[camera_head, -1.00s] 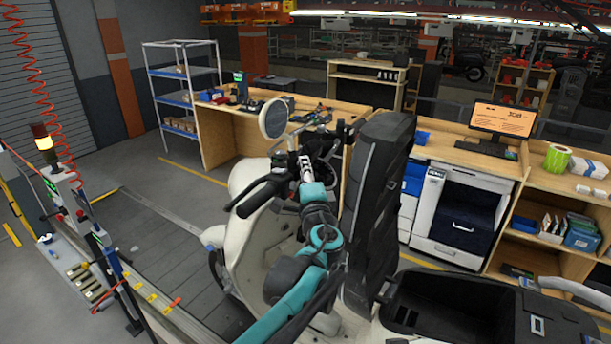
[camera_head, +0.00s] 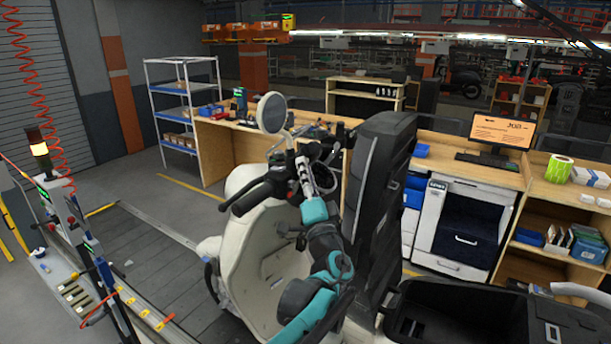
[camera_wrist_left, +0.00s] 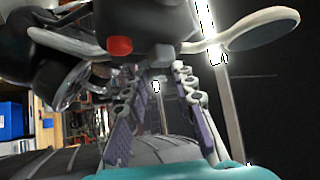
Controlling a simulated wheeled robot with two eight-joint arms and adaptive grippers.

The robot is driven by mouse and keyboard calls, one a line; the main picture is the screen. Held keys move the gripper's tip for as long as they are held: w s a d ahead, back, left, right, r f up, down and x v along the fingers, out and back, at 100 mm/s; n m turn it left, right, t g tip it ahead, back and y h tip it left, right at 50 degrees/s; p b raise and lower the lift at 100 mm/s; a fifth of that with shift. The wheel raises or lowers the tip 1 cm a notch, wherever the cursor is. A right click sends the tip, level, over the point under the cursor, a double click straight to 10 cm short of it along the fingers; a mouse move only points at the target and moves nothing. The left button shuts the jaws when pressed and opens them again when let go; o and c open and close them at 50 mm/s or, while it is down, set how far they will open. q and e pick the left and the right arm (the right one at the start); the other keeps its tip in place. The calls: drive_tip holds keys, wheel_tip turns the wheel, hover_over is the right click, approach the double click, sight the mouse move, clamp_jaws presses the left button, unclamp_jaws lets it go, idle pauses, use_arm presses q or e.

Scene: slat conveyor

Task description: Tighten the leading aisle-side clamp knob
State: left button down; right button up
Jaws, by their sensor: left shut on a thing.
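A cream scooter (camera_head: 242,182) stands on the slat conveyor (camera_head: 140,258), its black seat (camera_head: 380,215) raised upright. My left arm reaches up past its leg shield, and my left gripper (camera_head: 305,172) is at the handlebar (camera_head: 265,188), next to the round mirror (camera_head: 271,112). In the left wrist view the fingers (camera_wrist_left: 160,90) stand apart below the dark handlebar (camera_wrist_left: 95,22) with a red button (camera_wrist_left: 120,46). The gripper is shut on a part by the handlebar; its outline is unclear. I cannot make out a clamp knob. My right gripper is out of view.
A stack light (camera_head: 38,145) and a control post stand left of the conveyor. Behind the scooter are a wooden bench (camera_head: 215,150), a blue-white shelf (camera_head: 185,90) and a cabinet (camera_head: 455,225). The open storage box (camera_head: 440,310) is at lower right.

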use_arm(q)
drive_tip(key=c, duration=1.2)
unclamp_jaws()
drive_tip(key=v, duration=1.2)
drive_tip(key=shift+a+f, duration=0.1)
